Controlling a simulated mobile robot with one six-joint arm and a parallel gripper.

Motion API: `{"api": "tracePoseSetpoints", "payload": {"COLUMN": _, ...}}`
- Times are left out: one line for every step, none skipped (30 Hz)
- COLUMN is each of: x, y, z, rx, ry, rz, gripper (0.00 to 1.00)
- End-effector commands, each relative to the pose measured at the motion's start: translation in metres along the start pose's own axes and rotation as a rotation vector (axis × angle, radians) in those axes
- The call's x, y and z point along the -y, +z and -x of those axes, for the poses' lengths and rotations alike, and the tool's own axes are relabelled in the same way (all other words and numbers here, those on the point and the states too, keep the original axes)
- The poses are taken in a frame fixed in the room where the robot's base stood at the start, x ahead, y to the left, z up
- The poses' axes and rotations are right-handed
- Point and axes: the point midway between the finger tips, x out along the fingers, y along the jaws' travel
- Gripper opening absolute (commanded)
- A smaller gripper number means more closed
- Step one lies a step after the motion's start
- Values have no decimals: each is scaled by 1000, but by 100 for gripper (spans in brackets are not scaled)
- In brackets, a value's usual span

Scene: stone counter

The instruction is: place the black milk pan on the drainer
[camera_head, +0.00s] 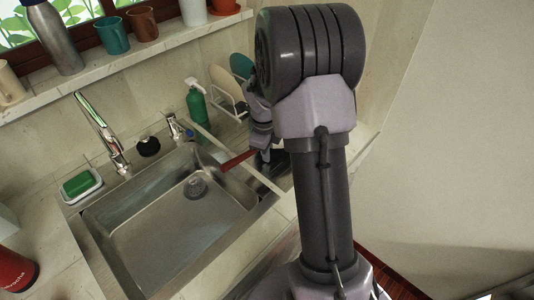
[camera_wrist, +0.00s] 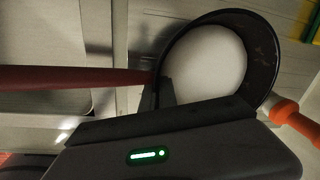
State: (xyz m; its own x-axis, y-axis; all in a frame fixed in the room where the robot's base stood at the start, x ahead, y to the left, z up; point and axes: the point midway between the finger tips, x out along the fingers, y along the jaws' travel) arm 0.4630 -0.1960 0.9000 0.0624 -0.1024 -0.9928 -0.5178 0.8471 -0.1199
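The black milk pan (camera_wrist: 262,62) has a dark rim, a pale inside and a long dark red handle (camera_wrist: 80,78). In the head view its red handle (camera_head: 236,161) points left over the sink's right edge, and the pan body is mostly hidden behind my arm. My gripper (camera_wrist: 163,92) is at the pan's rim near the handle, with its fingers close together on the pan wall. In the head view my gripper (camera_head: 262,150) is low over the drainer (camera_head: 222,138), right of the basin. I cannot tell whether the pan touches the drainer.
The empty sink basin (camera_head: 150,235) is left. The tap (camera_head: 103,135) and a green sponge in a dish (camera_head: 80,184) are farther left. An orange object (camera_wrist: 295,120) is beside the pan.

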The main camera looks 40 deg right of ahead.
Motion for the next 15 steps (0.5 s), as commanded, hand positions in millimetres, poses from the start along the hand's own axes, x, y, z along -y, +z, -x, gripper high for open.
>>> {"api": "tracePoseSetpoints", "payload": {"x": 0, "y": 0, "z": -1, "rx": 0, "ry": 0, "rz": 0, "gripper": 8}}
{"api": "tracePoseSetpoints", "payload": {"x": 0, "y": 0, "z": 0, "rx": 0, "ry": 0, "rz": 0, "gripper": 14}}
{"api": "tracePoseSetpoints", "payload": {"x": 0, "y": 0, "z": 0, "rx": 0, "ry": 0, "rz": 0, "gripper": 22}}
{"api": "tracePoseSetpoints", "payload": {"x": 0, "y": 0, "z": 0, "rx": 0, "ry": 0, "rz": 0, "gripper": 24}}
{"api": "tracePoseSetpoints", "payload": {"x": 0, "y": 0, "z": 0, "rx": 0, "ry": 0, "rz": 0, "gripper": 24}}
{"api": "tracePoseSetpoints", "payload": {"x": 0, "y": 0, "z": 0, "rx": 0, "ry": 0, "rz": 0, "gripper": 24}}
{"api": "tracePoseSetpoints", "payload": {"x": 0, "y": 0, "z": 0, "rx": 0, "ry": 0, "rz": 0, "gripper": 24}}
{"api": "tracePoseSetpoints", "payload": {"x": 0, "y": 0, "z": 0, "rx": 0, "ry": 0, "rz": 0, "gripper": 24}}
{"api": "tracePoseSetpoints", "payload": {"x": 0, "y": 0, "z": 0, "rx": 0, "ry": 0, "rz": 0, "gripper": 24}}
{"api": "tracePoseSetpoints", "payload": {"x": 0, "y": 0, "z": 0, "rx": 0, "ry": 0, "rz": 0, "gripper": 24}}
{"api": "tracePoseSetpoints", "payload": {"x": 0, "y": 0, "z": 0, "rx": 0, "ry": 0, "rz": 0, "gripper": 24}}
{"api": "tracePoseSetpoints", "payload": {"x": 0, "y": 0, "z": 0, "rx": 0, "ry": 0, "rz": 0, "gripper": 24}}
{"api": "tracePoseSetpoints", "payload": {"x": 0, "y": 0, "z": 2, "rx": 0, "ry": 0, "rz": 0, "gripper": 24}}
{"api": "tracePoseSetpoints", "payload": {"x": 0, "y": 0, "z": 5, "rx": 0, "ry": 0, "rz": 0, "gripper": 24}}
{"api": "tracePoseSetpoints", "payload": {"x": 1, "y": 0, "z": 12, "rx": 1, "ry": -2, "rz": 0, "gripper": 24}}
